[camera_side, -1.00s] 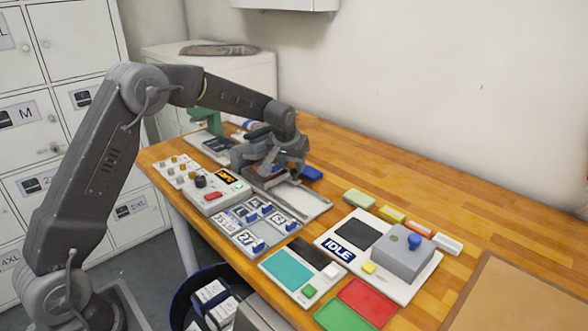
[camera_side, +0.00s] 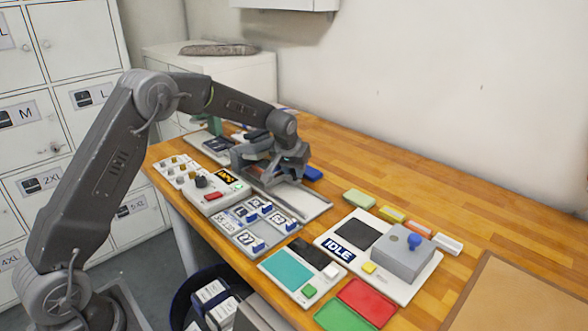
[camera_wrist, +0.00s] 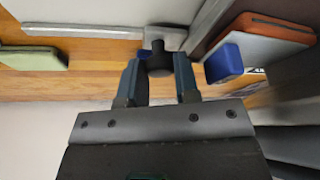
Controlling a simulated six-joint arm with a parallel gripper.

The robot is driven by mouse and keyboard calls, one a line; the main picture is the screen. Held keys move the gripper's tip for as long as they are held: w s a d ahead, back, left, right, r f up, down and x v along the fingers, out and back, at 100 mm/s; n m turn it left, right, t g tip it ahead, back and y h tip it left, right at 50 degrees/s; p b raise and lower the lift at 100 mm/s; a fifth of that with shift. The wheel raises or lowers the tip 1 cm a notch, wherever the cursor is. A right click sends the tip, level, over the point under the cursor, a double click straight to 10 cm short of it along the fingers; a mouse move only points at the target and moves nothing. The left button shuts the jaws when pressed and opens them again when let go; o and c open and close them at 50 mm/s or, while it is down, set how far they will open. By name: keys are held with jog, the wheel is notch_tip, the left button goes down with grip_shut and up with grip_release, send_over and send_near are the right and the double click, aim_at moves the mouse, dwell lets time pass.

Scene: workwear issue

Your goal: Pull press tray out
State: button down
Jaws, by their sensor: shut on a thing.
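My gripper (camera_wrist: 160,75) is shut on a dark round knob (camera_wrist: 166,62) in the wrist view, with one finger on each side. A short light stem joins the knob to a pale part beyond it. In the side view my gripper (camera_side: 272,172) is low over the far end of a pale flat tray (camera_side: 298,199) on the bench. My gripper and wrist hide the knob there and much of the press around it. I cannot tell how far the tray is out.
A control box (camera_side: 214,193) with a red button and a card board (camera_side: 250,225) with numbered tags lie close in front. A blue block (camera_wrist: 224,62) stands right of my fingers in the wrist view. A board reading IDLE (camera_side: 350,232) is to the right.

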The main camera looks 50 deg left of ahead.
jog(key=d, duration=1.2)
jog(key=shift+d, duration=0.15)
jog(key=c, duration=1.1)
grip_release()
jog(key=shift+c, duration=0.2)
jog(key=shift+r, duration=0.1)
jog(key=v, duration=1.3)
jog(key=shift+r, duration=0.3)
jog(key=shift+s, duration=0.2)
